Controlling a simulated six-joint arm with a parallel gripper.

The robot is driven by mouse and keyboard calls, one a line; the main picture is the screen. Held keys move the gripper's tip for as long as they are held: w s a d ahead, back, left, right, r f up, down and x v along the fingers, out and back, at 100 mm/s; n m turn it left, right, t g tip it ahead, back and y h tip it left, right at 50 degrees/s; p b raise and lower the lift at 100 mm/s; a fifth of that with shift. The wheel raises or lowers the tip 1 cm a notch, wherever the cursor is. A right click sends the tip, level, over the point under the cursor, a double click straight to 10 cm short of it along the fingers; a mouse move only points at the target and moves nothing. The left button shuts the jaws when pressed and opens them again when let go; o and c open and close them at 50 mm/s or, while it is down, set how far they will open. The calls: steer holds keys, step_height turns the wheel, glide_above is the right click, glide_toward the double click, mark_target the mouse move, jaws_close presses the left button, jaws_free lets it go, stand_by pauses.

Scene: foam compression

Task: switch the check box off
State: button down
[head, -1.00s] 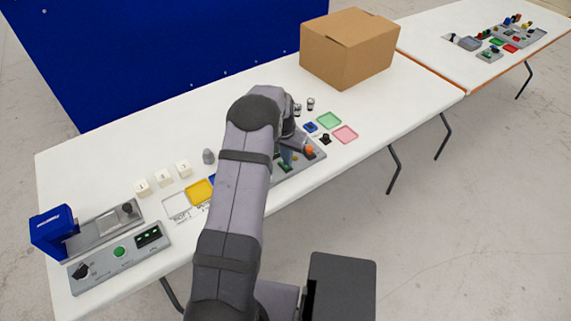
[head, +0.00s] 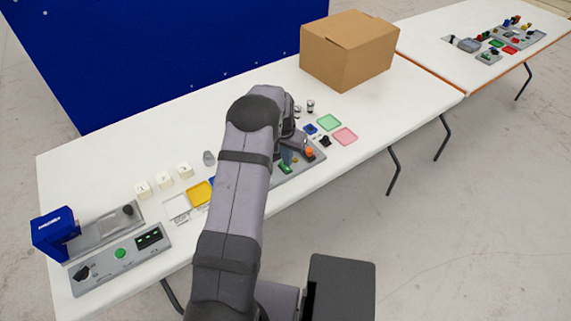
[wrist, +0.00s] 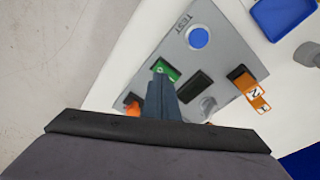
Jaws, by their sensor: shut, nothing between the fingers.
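The check box is a grey panel (wrist: 228,50) marked TEST in the wrist view. It carries a round blue button (wrist: 198,38), a green rocker switch (wrist: 168,68), a dark window (wrist: 195,86) and a grey knob (wrist: 208,104). In the head view my arm partly covers the box (head: 281,181), with the green switch (head: 285,169) showing at its near side. My gripper (wrist: 158,84) is shut and empty, its fingertips right beside or over the green switch. I cannot tell if they touch it. They also show in the head view (head: 287,157).
A blue tray (wrist: 280,15) lies beyond the box. A cardboard box (head: 350,52) stands at the back; another grey panel (head: 120,258) is at the left.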

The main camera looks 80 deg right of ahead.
mark_target(287, 168)
steer(key=shift+r+p, duration=1.55)
steer(key=shift+r, duration=1.1)
steer(key=a+f, duration=0.1)
steer(key=a, duration=0.1)
steer(key=a+f+n+y, duration=0.1)
steer(key=a+f, duration=0.1)
steer(key=a+f+n+y, duration=0.1)
steer(key=a, duration=0.2)
steer(key=shift+f, duration=0.3)
steer(key=a+f+n+y, duration=0.1)
steer(key=a+f+y, duration=0.1)
steer(key=a, duration=0.8)
steer(key=w+a+r+n, duration=0.5)
steer(key=w+a+n, duration=0.1)
steer(key=a, duration=0.7)
steer(key=w+a+r+n+h, duration=0.1)
steer(key=w+a+r+n, duration=0.5)
steer(key=a, duration=0.7)
steer(key=w+a+r+n+h, duration=0.1)
steer(key=w+a+r+n, duration=0.5)
steer(key=w+a, duration=0.3)
steer(key=a, duration=0.3)
steer(key=shift+w+a, duration=0.25)
steer(key=shift+a, duration=0.15)
